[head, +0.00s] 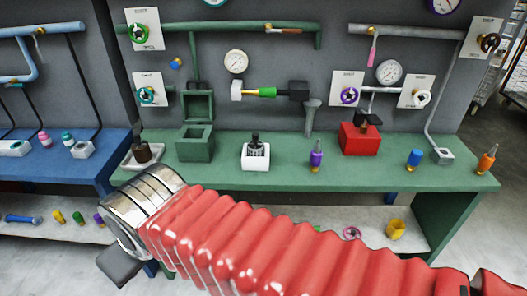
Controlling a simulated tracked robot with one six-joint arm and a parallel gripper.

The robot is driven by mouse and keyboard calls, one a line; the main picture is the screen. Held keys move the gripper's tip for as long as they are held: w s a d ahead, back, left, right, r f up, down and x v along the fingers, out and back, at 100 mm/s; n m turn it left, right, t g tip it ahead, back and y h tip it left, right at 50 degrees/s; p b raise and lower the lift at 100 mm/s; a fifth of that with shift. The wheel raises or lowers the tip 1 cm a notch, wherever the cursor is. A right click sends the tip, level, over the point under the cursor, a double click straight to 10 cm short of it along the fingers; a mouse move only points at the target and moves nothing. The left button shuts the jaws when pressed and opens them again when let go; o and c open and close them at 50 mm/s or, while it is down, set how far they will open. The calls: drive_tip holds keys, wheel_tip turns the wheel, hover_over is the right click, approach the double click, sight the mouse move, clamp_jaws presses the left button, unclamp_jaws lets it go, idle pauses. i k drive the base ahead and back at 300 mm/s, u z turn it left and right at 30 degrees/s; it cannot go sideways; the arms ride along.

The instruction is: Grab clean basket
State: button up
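I cannot tell for sure which thing is the clean basket. A white box (256,157) with a dark slotted front and a black knob on top stands mid-bench. A yellow cup-like piece (395,228) sits on the lower shelf at the right. My arm, in a red ribbed sleeve, crosses the foreground from lower right to left. It ends in a silver slotted collar with a dark block (118,265) below it, at the left front of the green bench. My gripper's fingers cannot be made out, nor whether they hold anything.
The green bench (350,176) carries an open green box (196,145), a red box (360,139), a purple bottle (316,154), a blue bottle (414,159) and an orange bottle (487,158). Pipes, gauges and valves line the wall. A blue bench (70,165) adjoins at left.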

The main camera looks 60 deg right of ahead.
sight(255, 148)
drive_tip(key=u, duration=0.05)
drive_tip(key=i, duration=0.95)
drive_tip(key=z, duration=0.05)
